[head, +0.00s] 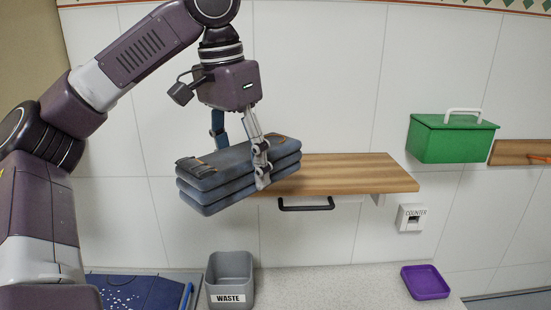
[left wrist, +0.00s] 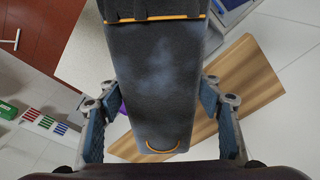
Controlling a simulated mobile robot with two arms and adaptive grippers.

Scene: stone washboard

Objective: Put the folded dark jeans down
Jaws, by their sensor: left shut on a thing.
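The folded dark jeans (head: 236,172) are a thick stack of dark blue layers. My left gripper (head: 245,165) is shut on the jeans from above, with a finger on each side. They hang tilted in front of the left part of a wooden shelf (head: 360,172). I cannot tell from the head view whether they touch it. In the left wrist view the jeans (left wrist: 155,80) fill the middle between the two fingers, and the shelf (left wrist: 245,80) shows beyond them. My right gripper is in neither view.
A grey bin marked WASTE (head: 230,278) stands below on the pale counter (head: 330,285). A purple tray (head: 425,282) lies at the counter's right. A green box (head: 452,138) is at the right, by another wooden board (head: 520,153). The main shelf's right part is bare.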

